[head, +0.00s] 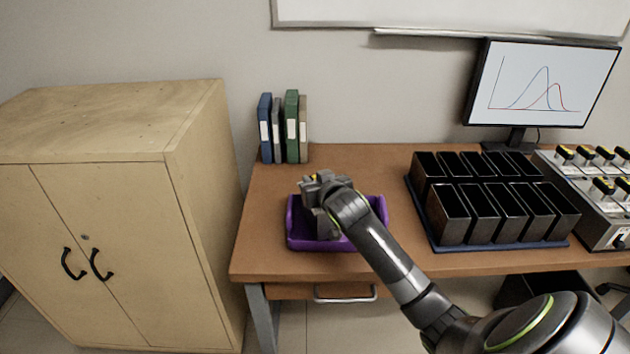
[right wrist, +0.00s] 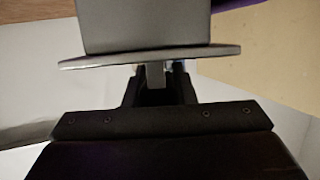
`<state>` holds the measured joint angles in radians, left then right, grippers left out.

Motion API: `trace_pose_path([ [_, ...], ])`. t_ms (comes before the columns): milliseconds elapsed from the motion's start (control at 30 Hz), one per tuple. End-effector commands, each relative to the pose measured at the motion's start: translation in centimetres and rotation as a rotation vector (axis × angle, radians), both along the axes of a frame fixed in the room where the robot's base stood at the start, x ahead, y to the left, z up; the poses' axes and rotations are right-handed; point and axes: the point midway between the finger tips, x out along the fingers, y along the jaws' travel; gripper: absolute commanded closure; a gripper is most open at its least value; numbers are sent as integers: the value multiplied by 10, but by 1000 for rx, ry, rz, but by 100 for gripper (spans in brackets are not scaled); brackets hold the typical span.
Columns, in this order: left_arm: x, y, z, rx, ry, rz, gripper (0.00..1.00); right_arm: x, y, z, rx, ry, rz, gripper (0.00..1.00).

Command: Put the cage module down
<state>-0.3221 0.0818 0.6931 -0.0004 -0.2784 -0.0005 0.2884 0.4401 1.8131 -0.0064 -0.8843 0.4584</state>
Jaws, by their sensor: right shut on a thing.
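The cage module (head: 325,225) is a grey block, seen partly behind my right gripper, over or in the purple tray (head: 372,240) on the desk. In the right wrist view the module (right wrist: 146,25) is a plain grey block with a wider flat plate at its near end. My right gripper (head: 322,188) is shut on the module's narrow grip behind that plate. The fingers are mostly hidden, and I cannot tell whether the module touches the tray floor. My left gripper is not in view.
Black open bins (head: 480,215) stand in rows on a blue tray to the right. Beyond them is a grey unit (head: 600,215) with several black-and-yellow handles. Binders (head: 283,128) stand at the back left, and a monitor (head: 540,85) at the back right. The desk (head: 370,165) behind the purple tray is clear.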

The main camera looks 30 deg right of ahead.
Motion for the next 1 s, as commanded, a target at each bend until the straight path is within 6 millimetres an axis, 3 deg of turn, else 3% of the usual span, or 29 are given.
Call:
trace_pose_path([
  [167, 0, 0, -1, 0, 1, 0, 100, 0, 0, -5, 0, -2, 1, 100],
  [200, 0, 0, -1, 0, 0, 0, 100, 0, 0, -6, 1, 1, 0, 75],
  [367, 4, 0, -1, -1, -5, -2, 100, 0, 0, -6, 0, 1, 0, 55],
  [767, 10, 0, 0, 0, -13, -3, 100, -1, 0, 2, -1, -1, 0, 55],
  [1000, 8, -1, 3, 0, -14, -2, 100, -33, 7, 11, 0, 0, 1, 55],
])
